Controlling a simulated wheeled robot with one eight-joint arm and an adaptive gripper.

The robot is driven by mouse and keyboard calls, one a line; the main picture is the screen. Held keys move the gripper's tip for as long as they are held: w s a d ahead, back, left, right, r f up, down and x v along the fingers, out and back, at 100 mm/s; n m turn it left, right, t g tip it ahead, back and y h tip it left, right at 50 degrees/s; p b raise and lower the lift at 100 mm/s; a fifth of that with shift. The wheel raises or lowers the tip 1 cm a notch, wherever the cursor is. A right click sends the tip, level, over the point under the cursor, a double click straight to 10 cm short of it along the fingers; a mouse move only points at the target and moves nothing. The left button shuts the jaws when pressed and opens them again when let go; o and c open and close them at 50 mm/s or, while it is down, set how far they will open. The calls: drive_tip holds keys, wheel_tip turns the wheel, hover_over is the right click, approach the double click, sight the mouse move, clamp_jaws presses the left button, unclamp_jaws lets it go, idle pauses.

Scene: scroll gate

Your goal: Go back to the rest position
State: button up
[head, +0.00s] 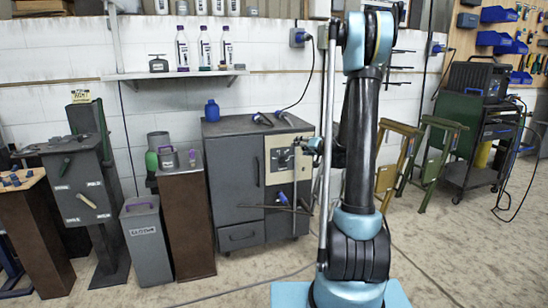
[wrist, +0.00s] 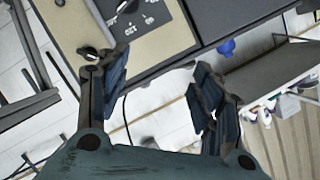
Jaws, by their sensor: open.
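My gripper (wrist: 158,92) is open and empty in the wrist view, with its two dark fingers spread apart. In the head view my gripper (head: 313,146) is small and lies in front of the right side of the grey cabinet (head: 233,180). A beige panel (head: 277,142) with a dark dial plate (head: 281,160) is on the cabinet's front, just left of my gripper. The panel (wrist: 155,52) also shows tilted at the top of the wrist view, beyond the left finger. Nothing is between the fingers.
A wall shelf (head: 175,74) holds several bottles. Bins and pedestals (head: 146,240) stand left. Folding wooden stands (head: 395,160) and a tool cart (head: 470,140) stand right. A cable (head: 245,287) crosses the floor.

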drive_tip(key=s+a+n+g+h, duration=0.25)
drive_tip(key=s+g, duration=0.35)
drive_tip(key=s, duration=1.8)
drive_tip(key=s+d+f+g+h, duration=0.1)
drive_tip(key=s+d+f, duration=0.1)
drive_tip(key=s, duration=0.7)
drive_tip(key=s+d+f+g+h, duration=0.2)
drive_tip(key=s+d+f, duration=0.1)
drive_tip(key=s, duration=0.6)
drive_tip(key=s+d+f+g+h, duration=0.1)
drive_tip(key=s+d+f+h, duration=0.1)
drive_tip(key=s, duration=0.7)
drive_tip(key=shift+d+f, duration=0.35)
drive_tip(key=shift+f, duration=0.05)
drive_tip(key=shift+w, duration=0.1)
drive_tip(key=shift+w+f+g, duration=0.2)
drive_tip(key=shift+w+g, duration=0.1)
drive_tip(key=shift+w, duration=0.15)
drive_tip(key=shift+c, duration=0.2)
